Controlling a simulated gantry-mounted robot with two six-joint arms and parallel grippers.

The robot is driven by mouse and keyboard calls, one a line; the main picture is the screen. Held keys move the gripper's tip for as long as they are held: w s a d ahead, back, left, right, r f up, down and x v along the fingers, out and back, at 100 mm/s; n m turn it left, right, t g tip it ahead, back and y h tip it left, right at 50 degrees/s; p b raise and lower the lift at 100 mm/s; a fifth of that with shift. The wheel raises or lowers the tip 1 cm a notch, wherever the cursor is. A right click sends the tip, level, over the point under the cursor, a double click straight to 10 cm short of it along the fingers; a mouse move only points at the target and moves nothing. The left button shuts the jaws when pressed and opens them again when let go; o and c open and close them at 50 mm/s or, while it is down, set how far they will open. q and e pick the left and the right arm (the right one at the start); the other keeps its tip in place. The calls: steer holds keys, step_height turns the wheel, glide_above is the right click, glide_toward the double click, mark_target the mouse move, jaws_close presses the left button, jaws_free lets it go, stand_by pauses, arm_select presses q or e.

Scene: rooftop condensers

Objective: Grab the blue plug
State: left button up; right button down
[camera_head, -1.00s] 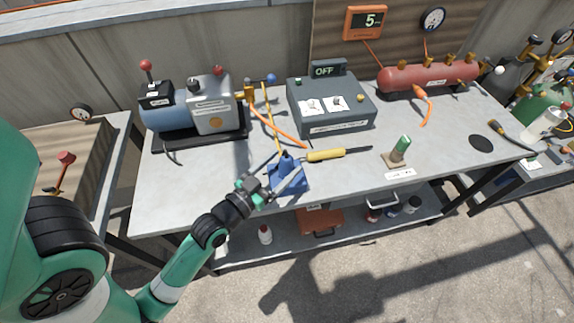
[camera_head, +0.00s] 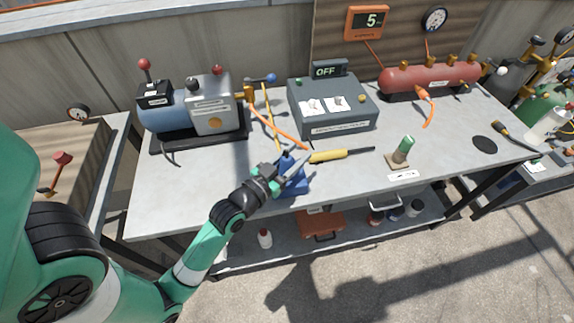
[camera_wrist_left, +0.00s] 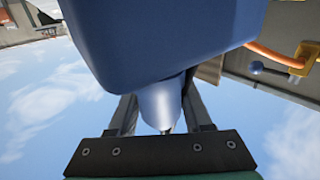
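The blue plug (camera_head: 287,160) stands upright on a blue block (camera_head: 294,187) near the front edge of the grey bench. My left gripper (camera_head: 290,163) is at the plug, its fingers spread on either side of it. In the left wrist view the plug's tapered end (camera_wrist_left: 160,102) sits between the two fingers (camera_wrist_left: 161,112), and the block (camera_wrist_left: 165,40) fills the upper middle and hides the fingertips. The fingers look apart, with no clear grip on the plug. My right gripper is not in view.
A yellow-handled tool (camera_head: 328,156) lies just right of the block. A grey switch box (camera_head: 332,105) and a blue-and-silver pump (camera_head: 190,112) stand behind. A green cylinder on a small base (camera_head: 403,150) stands further right. The bench's left front is clear.

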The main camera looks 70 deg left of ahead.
arm_select(q)
jaws_close()
steer(key=shift+r, duration=0.3)
steer(key=r+p, duration=0.3)
steer(key=r, duration=0.1)
steer(key=shift+s+d, duration=0.15)
steer(key=shift+d, duration=0.1)
steer(key=s+d+r+p, duration=0.8)
steer(key=d, duration=0.2)
steer(key=shift+s+d+r, duration=0.15)
steer(key=shift+d+r, duration=0.1)
steer(key=shift+d, duration=0.1)
